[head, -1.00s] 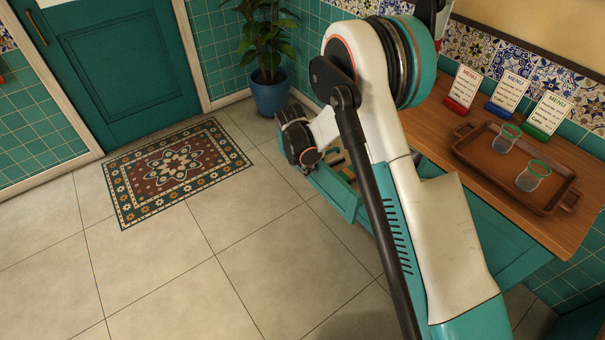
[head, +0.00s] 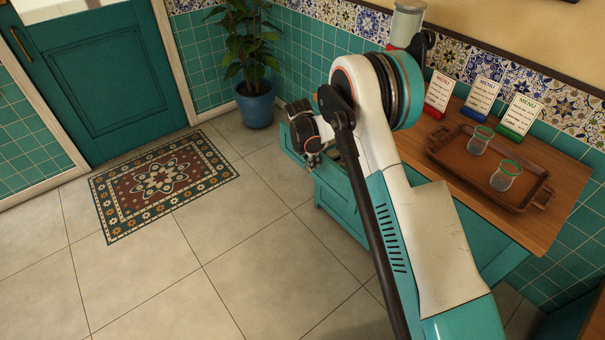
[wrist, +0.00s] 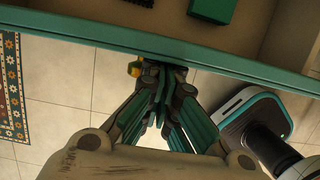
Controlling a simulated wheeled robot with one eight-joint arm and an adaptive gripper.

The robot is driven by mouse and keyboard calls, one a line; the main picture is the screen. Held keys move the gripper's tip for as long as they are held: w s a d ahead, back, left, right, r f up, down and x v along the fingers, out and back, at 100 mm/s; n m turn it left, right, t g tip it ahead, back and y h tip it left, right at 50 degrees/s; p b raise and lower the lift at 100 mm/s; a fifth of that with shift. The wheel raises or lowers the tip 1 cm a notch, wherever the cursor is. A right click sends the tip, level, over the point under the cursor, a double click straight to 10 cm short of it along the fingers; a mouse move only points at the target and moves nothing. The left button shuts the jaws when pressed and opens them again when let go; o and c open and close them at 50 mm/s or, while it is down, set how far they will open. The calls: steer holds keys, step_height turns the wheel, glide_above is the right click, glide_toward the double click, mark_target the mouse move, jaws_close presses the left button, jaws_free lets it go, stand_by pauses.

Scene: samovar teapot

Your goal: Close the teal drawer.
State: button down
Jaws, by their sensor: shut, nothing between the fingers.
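The teal drawer (head: 292,146) stands open at the left end of the teal cabinet (head: 341,207). My arm hides much of it in the head view, so how far it is out is hard to judge. In the wrist view, the top edge of its front (wrist: 90,37) runs across the picture, with the inside beyond it. My gripper (wrist: 160,72) is shut and empty, its fingertips close against the outer side of the drawer front. I cannot tell whether they touch. A brass-coloured knob (wrist: 134,69) shows beside the fingertips. The gripper (head: 314,158) also shows in the head view.
A green object (wrist: 213,8) lies in the drawer. The cabinet top holds a brown tray (head: 535,205) with two glasses and three menu cards. A potted plant (head: 255,108) stands behind the drawer. A patterned rug (head: 160,181) lies left; the tiled floor in front is clear.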

steer(key=w+d, duration=0.3)
steer(key=d, duration=0.1)
steer(key=w+d, duration=0.3)
steer(key=d, duration=0.1)
steer(key=w+d, duration=0.3)
steer(key=d, duration=0.2)
steer(key=shift+d, duration=0.1)
